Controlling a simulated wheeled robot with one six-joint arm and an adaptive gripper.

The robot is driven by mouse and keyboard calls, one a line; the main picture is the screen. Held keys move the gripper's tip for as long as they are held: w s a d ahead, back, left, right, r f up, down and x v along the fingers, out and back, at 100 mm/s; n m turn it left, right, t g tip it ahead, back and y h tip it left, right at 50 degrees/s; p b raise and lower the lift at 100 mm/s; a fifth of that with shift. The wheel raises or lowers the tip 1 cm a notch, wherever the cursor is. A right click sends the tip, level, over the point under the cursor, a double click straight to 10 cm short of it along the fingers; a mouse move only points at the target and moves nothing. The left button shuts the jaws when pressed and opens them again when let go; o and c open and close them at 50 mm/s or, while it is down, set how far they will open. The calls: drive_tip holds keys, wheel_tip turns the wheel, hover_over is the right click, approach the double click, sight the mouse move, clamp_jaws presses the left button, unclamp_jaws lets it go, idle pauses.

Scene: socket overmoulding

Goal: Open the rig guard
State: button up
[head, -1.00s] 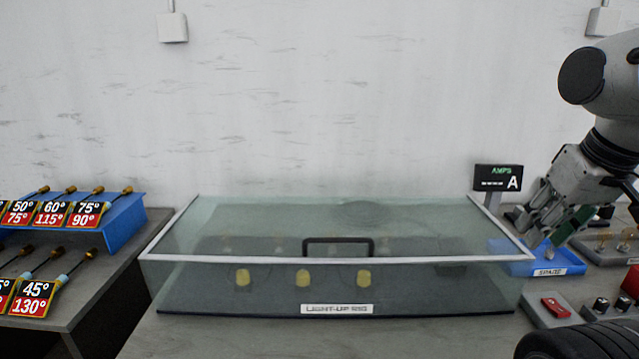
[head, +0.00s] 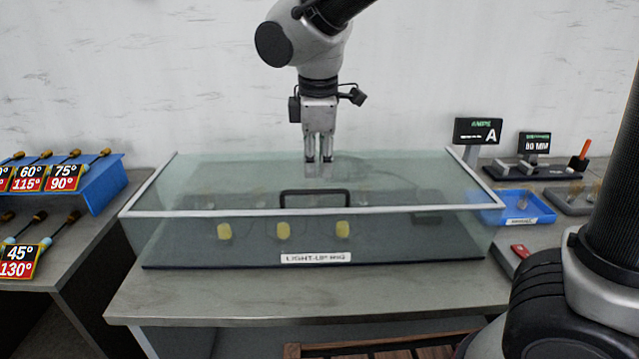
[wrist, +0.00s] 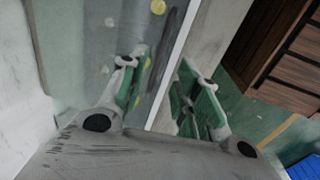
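The rig guard (head: 400,210) is a clear box-shaped cover with a pale frame, and it is closed over the light-up rig. Its black handle (head: 315,192) stands at the front edge of the lid. In the wrist view a dark bar (wrist: 168,50), apparently the handle, lies beside the pale frame edge (wrist: 176,60). My gripper (head: 319,160) points down above the guard, behind and above the handle in the head view. Its fingers, also in the wrist view (wrist: 160,75), are apart with nothing between them. Several yellow parts (head: 283,231) show through the clear front.
A blue tray (head: 525,207) and an AMPS display (head: 478,131) stand right of the guard. A blue rack (head: 100,190) with angle-marked tools is at the left. The bench strip in front of the guard (head: 220,297) is clear. A slatted wooden item (head: 385,348) is below.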

sight(319, 192)
drive_tip(key=f, duration=0.3)
drive_tip(key=w+f, duration=0.1)
drive_tip(key=f, duration=0.2)
drive_tip(key=shift+w+d+f, duration=0.1)
drive_tip(key=shift+f, duration=0.1)
drive_tip(key=shift+c, duration=0.5)
clamp_jaws()
